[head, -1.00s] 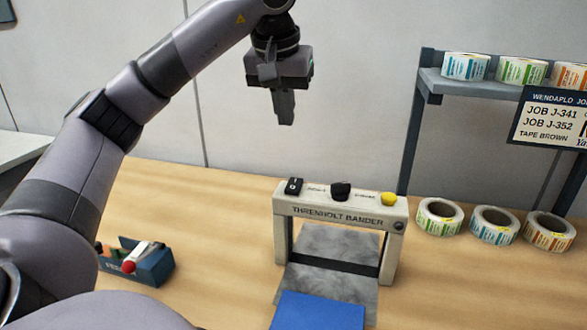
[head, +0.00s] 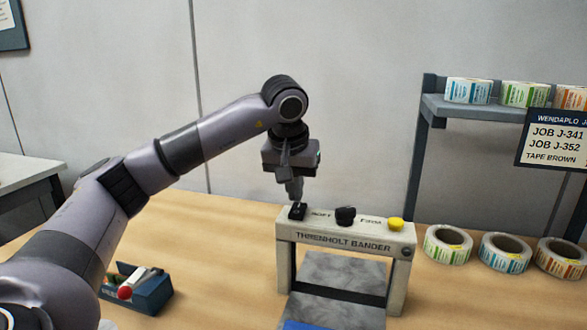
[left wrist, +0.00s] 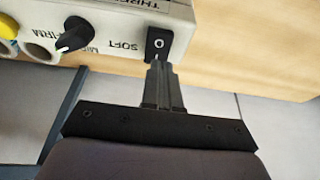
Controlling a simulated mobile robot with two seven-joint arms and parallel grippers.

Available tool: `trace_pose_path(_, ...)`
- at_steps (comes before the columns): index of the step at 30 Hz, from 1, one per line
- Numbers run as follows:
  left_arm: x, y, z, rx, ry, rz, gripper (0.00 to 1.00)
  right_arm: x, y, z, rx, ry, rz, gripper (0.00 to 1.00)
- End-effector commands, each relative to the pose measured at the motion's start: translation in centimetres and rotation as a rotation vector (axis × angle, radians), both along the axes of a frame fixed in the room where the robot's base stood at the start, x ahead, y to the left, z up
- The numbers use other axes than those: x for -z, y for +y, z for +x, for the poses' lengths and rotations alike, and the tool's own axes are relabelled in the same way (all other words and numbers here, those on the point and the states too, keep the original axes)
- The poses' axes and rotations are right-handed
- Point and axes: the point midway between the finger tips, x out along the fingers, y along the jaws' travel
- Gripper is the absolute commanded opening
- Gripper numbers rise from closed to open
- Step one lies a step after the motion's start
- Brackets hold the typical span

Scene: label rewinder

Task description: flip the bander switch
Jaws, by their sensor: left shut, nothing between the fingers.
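The bander (head: 345,240), a pale arch labelled THRENHOLT BANDER, stands on the wooden table. Its black rocker switch (head: 297,211) is at the left end of its top; the "O" mark shows on it in the left wrist view (left wrist: 159,44). A black knob (head: 345,215) and a yellow button (head: 395,224) sit to its right. My left gripper (head: 295,198) points down with shut, empty fingers, its tips at the switch. In the left wrist view the fingertips (left wrist: 158,66) reach the switch's edge; whether they touch cannot be told. My right gripper is not in view.
Several label rolls (head: 447,244) lie at the right below a shelf (head: 475,108) with more rolls. A job sign (head: 553,138) hangs from the shelf.

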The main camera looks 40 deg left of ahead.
Motion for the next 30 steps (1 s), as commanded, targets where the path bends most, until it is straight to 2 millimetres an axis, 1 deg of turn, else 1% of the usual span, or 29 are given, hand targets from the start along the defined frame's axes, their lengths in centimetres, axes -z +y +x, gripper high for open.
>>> trace_pose_path(3, 0.9, 0.1, 0.1, 0.001, 0.001, 0.001, 0.00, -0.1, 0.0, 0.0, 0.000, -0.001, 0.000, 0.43)
trace_pose_path(6, 1.3, 0.1, 0.1, 0.000, 0.000, 0.001, 0.00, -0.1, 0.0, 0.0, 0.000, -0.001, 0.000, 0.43)
trace_pose_path(15, 1.3, 0.1, 0.1, 0.000, -0.001, 0.000, 0.00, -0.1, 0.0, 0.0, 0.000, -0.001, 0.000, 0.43)
trace_pose_path(20, 1.8, 0.3, 0.5, 0.000, 0.003, -0.001, 0.00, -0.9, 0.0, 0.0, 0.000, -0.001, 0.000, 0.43)
trace_pose_path(21, 1.9, 0.2, 0.4, 0.000, 0.002, 0.000, 0.00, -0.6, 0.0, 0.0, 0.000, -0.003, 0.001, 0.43)
trace_pose_path(30, 2.2, 0.1, 0.2, 0.001, 0.006, 0.001, 0.00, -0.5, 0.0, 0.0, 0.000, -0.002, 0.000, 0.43)
